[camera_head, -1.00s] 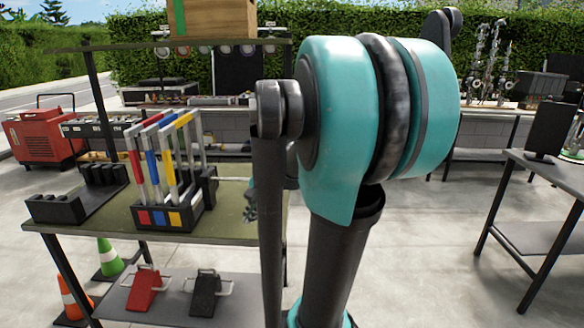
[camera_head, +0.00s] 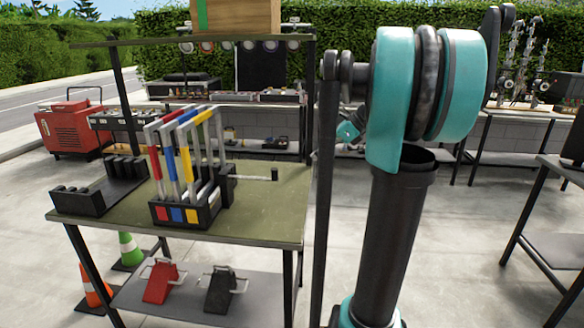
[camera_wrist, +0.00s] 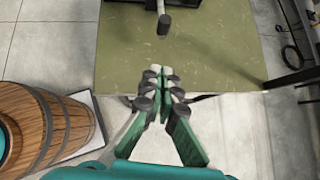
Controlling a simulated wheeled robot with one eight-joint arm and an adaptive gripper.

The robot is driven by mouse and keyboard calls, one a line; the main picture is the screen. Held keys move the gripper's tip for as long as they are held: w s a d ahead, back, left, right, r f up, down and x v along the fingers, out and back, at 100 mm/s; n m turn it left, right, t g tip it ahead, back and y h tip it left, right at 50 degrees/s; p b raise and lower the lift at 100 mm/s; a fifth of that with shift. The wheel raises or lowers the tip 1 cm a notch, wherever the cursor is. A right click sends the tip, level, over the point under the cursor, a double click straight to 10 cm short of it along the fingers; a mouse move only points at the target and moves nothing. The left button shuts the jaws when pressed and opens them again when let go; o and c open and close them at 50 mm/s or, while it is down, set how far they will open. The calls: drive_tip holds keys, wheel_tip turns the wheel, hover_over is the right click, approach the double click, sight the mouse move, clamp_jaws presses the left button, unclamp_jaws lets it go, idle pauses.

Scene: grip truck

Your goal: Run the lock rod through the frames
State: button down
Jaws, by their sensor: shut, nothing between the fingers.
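Three upright metal frames, marked red (camera_head: 156,169), blue (camera_head: 172,168) and yellow (camera_head: 185,162), stand in a black base (camera_head: 206,211) on the green table. The lock rod (camera_head: 256,177) is thin, with a black knob at its right end. It lies level to the right of the frames, and its left end meets a black block beside them. In the wrist view the knob (camera_wrist: 165,24) shows at the top, above the table. My gripper (camera_wrist: 162,72) is shut and empty at the table's near edge, apart from the rod. The frames are outside the wrist view.
The green table top (camera_head: 270,215) is clear to the right of the frames. Black slotted racks (camera_head: 90,198) stand to the left. A wooden barrel (camera_wrist: 50,125) stands beside my gripper in the wrist view. A dark table post (camera_wrist: 290,78) rises at right.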

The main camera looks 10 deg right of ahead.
approach(278, 178)
wheel_tip(278, 178, down, 3)
drive_tip(key=a, duration=0.1)
drive_tip(key=w+a, duration=0.1)
drive_tip(key=shift+w+a, duration=0.25)
drive_tip(key=shift+a, duration=0.05)
drive_tip(key=shift+w+a, duration=0.3)
drive_tip(key=shift+a, duration=0.15)
drive_tip(key=w+a, duration=0.2)
drive_tip(key=a, duration=0.6)
drive_tip(key=w+a, duration=0.3)
drive_tip(key=a, duration=0.5)
drive_tip(key=shift+w+a+r, duration=0.1)
